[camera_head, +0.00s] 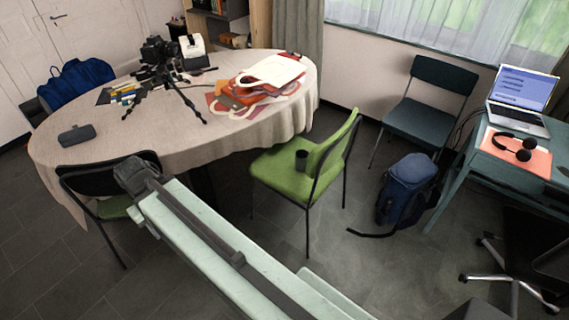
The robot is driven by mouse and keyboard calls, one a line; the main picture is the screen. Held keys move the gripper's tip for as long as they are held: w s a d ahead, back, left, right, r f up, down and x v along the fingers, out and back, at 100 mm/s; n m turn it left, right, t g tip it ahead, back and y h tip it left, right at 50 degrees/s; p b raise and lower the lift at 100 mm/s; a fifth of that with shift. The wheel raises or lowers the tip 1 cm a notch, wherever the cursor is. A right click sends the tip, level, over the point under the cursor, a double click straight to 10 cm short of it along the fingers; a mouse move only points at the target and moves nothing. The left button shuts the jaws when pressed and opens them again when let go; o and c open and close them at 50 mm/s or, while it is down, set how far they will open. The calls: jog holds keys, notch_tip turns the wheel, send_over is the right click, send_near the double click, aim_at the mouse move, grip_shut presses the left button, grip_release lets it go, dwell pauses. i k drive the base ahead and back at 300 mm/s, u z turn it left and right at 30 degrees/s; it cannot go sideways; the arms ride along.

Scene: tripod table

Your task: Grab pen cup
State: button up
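My pale green arm reaches from the bottom edge up to the left. The dark end of my arm, with my gripper (131,172), is left of the cup and well apart from it, in front of the black chair by the table. The fingers are too unclear to tell open from shut.
An oval table (160,140) with a cloth bears a tripod with camera (168,68), papers, pens and a dark case (77,135). A dark chair (430,105), blue backpack (406,187) and desk (490,150) with laptop stand right. Floor between green chair and backpack is free.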

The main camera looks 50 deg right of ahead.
aim_at(301, 155)
jog(key=u, duration=0.1)
jog(key=i, duration=1)
jog(key=z, duration=0.05)
